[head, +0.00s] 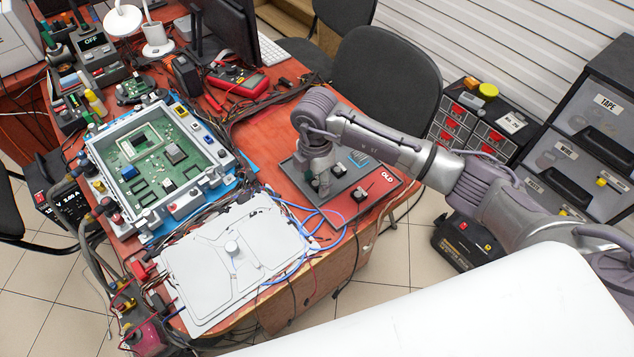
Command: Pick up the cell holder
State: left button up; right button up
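My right arm comes in from the right, and its gripper (319,188) points down over a dark mat (385,178) marked "OLD" on the red-brown table. The fingers are small and dark against the mat, so I cannot tell whether they are open or shut. Small dark parts lie on the mat beside the gripper, one (360,194) to its right. I cannot tell which part, if any, is the cell holder. A green circuit board (150,150) sits in a grey frame at the left. My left gripper is not in view.
A flat white panel (205,262) with a round knob and blue hoses (325,212) lie at the table's front. A red multimeter (240,80), cables and a monitor crowd the back. A chair (385,75) and drawer cabinets (595,115) stand beyond the table.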

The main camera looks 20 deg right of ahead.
aim_at(318, 184)
jog(key=c, duration=0.6)
jog(key=shift+o, duration=0.2)
jog(key=shift+r, duration=0.45)
jog(key=r, duration=0.3)
jog(key=shift+s+d+r, duration=0.2)
jog(key=shift+r, duration=0.05)
jog(key=s+d+r+b, duration=0.1)
jog(key=s+d+r, duration=0.5)
jog(key=s, duration=0.3)
jog(key=shift+d+r, duration=0.2)
jog(key=shift+r, duration=0.1)
